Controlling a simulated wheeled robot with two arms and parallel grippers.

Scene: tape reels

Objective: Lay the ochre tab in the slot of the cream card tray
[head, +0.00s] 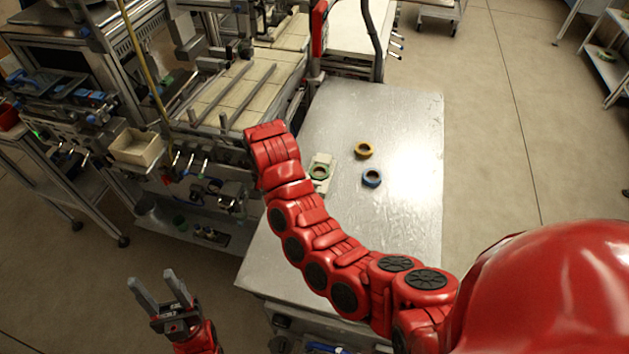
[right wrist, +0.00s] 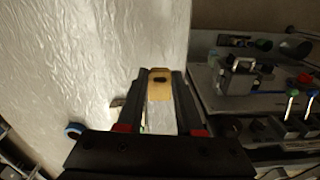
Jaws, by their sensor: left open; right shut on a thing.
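My right gripper (right wrist: 162,76) is shut on the ochre tab (right wrist: 160,90), a tan-yellow flat piece with a dark mark, gripped between the fingertips in the right wrist view. In the head view the right gripper and tab are hidden behind my red arm. A small cream piece (head: 322,158) lies on the metal table just right of that arm's end; it looks like the card tray, but its slot cannot be made out. My left gripper (head: 158,291) is open and empty, low at the left, off the table's left side.
A green ring (head: 319,173) lies on or against the cream piece. An ochre ring (head: 364,150) and a blue ring (head: 372,178) lie to the right on the table (head: 415,125). A cream bin (head: 137,147) and workbench equipment stand at left. The table's right side is clear.

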